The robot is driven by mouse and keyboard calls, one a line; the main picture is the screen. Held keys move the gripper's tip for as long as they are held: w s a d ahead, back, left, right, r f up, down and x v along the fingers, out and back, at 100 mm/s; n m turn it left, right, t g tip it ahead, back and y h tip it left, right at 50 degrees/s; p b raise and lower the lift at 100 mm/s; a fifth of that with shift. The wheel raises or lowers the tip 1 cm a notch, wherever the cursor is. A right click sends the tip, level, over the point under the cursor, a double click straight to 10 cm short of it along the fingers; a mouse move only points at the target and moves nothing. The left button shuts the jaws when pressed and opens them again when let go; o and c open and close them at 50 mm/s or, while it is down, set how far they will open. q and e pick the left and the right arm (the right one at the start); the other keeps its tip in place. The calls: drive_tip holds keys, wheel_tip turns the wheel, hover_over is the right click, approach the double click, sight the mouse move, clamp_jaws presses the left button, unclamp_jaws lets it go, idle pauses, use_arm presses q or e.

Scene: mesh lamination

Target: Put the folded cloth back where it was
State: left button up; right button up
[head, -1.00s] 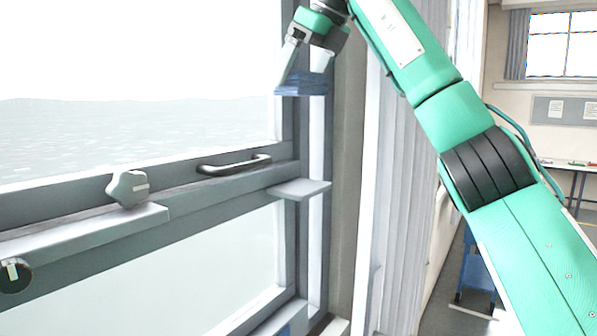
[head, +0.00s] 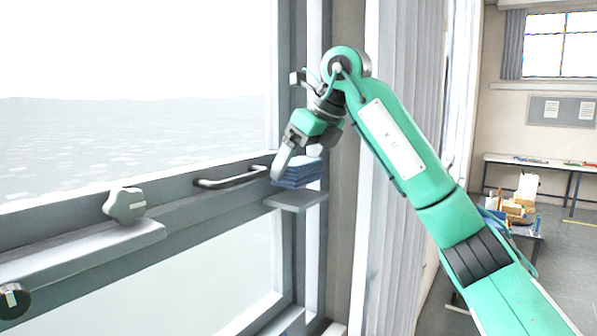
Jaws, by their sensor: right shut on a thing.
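The folded cloth (head: 300,172) is a small blue stack in layers. It is just above a small light grey shelf (head: 297,201) on the window frame; I cannot tell whether it touches the shelf. My right gripper (head: 285,165) reaches down from above and is shut on the cloth at its left side. The far finger is mostly hidden. My left gripper is not in view.
A window handle (head: 232,177) sits just left of the cloth. A grey knob (head: 124,205) and a longer ledge (head: 85,255) are further left on the frame. Pleated curtains (head: 398,150) hang to the right. A cluttered table (head: 515,225) stands far behind.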

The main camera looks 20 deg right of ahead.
drive_tip(key=shift+f+p, duration=0.3)
drive_tip(key=shift+f, duration=0.65)
drive_tip(key=shift+d+f, duration=0.1)
drive_tip(key=shift+f, duration=0.35)
drive_tip(key=o, duration=0.6)
drive_tip(key=shift+r, duration=0.2)
drive_tip(key=shift+b+v, duration=2.35)
drive_tip(key=shift+v, duration=3.5)
